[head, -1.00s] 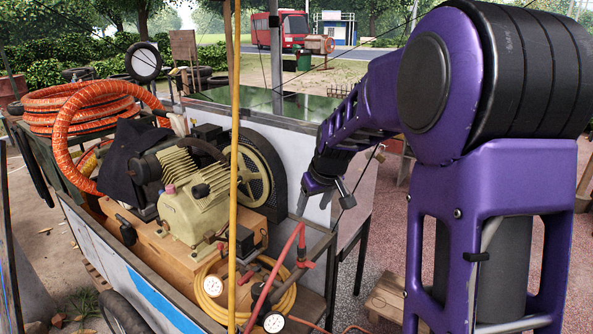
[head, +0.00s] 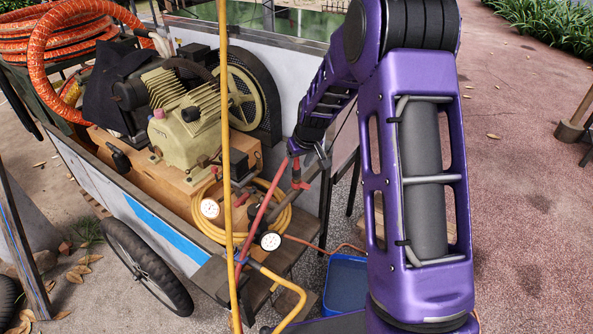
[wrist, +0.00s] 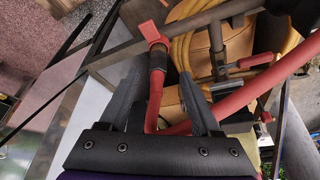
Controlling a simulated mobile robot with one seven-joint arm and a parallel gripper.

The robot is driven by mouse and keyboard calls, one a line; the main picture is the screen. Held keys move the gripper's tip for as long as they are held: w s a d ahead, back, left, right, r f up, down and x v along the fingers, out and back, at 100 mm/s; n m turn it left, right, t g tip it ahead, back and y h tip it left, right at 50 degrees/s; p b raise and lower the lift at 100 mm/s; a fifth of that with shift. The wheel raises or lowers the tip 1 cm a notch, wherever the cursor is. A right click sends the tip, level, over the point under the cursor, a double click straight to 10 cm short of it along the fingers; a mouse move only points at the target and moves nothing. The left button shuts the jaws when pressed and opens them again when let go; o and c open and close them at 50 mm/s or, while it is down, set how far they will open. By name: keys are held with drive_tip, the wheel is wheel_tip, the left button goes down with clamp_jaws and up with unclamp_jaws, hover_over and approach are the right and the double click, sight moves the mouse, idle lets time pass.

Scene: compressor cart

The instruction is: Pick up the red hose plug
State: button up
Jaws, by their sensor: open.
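The red hose plug (head: 299,185) is at the end of the red hose (head: 262,215), at the cart's near right corner. In the wrist view the red plug end (wrist: 152,34) sits beyond a dark collar (wrist: 157,60), with the red hose bending below it. My gripper (head: 308,152) is just above it in the head view. In the wrist view my gripper (wrist: 161,78) is open, its two grey fingers on either side of the hose and collar. I cannot tell whether either finger touches them.
A yellow upright pole (head: 229,150) stands in front of the cart. A yellow coiled hose (head: 275,205), pressure gauges (head: 270,240) and the compressor (head: 185,125) crowd the cart. A metal frame bar (wrist: 110,55) crosses near the plug. A blue bin (head: 346,283) stands below.

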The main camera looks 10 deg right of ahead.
sight(298, 164)
drive_tip(key=x, duration=0.3)
drive_tip(key=shift+w+d+f, duration=0.1)
drive_tip(key=shift+w+f, duration=0.1)
clamp_jaws()
